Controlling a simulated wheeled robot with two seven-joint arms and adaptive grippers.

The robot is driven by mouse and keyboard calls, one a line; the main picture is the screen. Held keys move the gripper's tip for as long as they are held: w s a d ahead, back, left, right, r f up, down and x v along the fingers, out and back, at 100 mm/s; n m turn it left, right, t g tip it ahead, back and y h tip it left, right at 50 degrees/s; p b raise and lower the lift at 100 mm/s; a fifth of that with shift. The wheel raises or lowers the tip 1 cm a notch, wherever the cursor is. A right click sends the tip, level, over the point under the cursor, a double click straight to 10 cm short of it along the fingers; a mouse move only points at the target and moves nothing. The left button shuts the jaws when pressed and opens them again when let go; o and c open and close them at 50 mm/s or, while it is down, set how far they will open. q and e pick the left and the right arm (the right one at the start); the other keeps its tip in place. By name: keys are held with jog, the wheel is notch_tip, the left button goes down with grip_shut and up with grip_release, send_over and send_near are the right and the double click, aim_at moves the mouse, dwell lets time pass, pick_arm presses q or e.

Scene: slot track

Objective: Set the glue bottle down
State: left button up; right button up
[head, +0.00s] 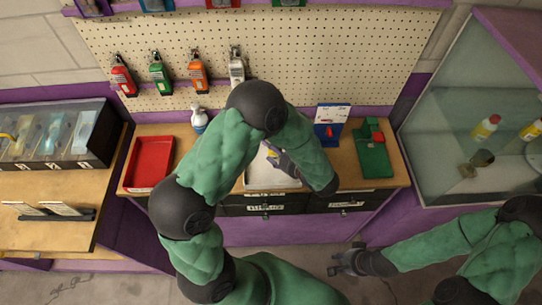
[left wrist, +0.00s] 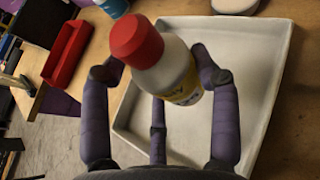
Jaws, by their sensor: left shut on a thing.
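The glue bottle (left wrist: 165,65) is white with a red cap and a yellow label. In the left wrist view it is tilted between the purple fingers of my left gripper (left wrist: 160,90), which is shut on it. It is over the white tray (left wrist: 262,60). In the head view the gripper (head: 277,158) is at the tray (head: 262,183), partly covered by my arm, and only a bit of the bottle's yellow shows. I cannot tell whether the bottle touches the tray. My right gripper (head: 350,262) is low at the right, over the floor, away from the bench.
A red tray (head: 149,163) lies left on the bench, with a white and blue bottle (head: 199,120) behind it. A green board (head: 373,152) and an upright card (head: 331,122) stand right. A glass case (head: 470,160) is at far right.

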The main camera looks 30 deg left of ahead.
aim_at(276, 159)
pick_arm(q)
jog(key=shift+a+f, duration=0.55)
jog(key=shift+f, duration=0.15)
jog(key=shift+w+a+f+b, duration=0.15)
jog(key=shift+f+b, duration=0.2)
jog(key=shift+f, duration=1.3)
jog(key=shift+f, duration=0.2)
jog(key=o, duration=1.2)
jog(key=shift+r, duration=0.1)
jog(key=shift+r, duration=0.2)
jog(key=p+v, duration=0.1)
jog(key=v, duration=1.1)
jog(key=shift+f, duration=0.1)
